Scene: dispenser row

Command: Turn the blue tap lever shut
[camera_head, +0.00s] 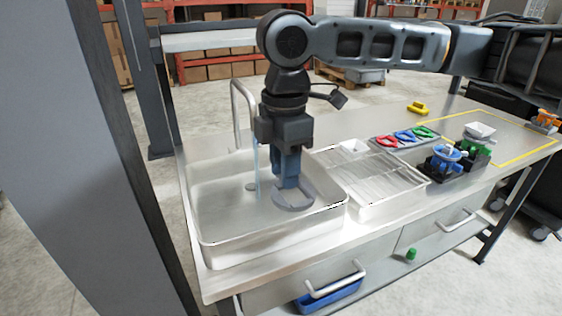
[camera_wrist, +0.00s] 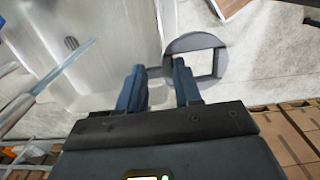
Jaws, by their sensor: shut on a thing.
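A silver tap spout (camera_head: 236,100) arches over the steel sink (camera_head: 215,215), and a thin stream of water (camera_head: 257,168) falls from it. The stream also shows in the wrist view (camera_wrist: 62,70). I cannot make out a blue lever on the tap. My gripper (camera_head: 290,184), with blue fingers, points down over the right part of the sink, right of the stream. It is shut on a grey ring-shaped piece (camera_head: 293,200). In the wrist view the ring (camera_wrist: 221,62) lies just past the fingertips (camera_wrist: 160,72); the gripped part is not clear.
Right of the sink are a drying rack (camera_head: 375,185), a tray with red, blue and green rings (camera_head: 403,136), and a dark block (camera_head: 460,170) with blue and green fittings. A yellow piece (camera_head: 418,108) lies behind. A yellow-outlined area (camera_head: 500,150) holds a white dish (camera_head: 480,130).

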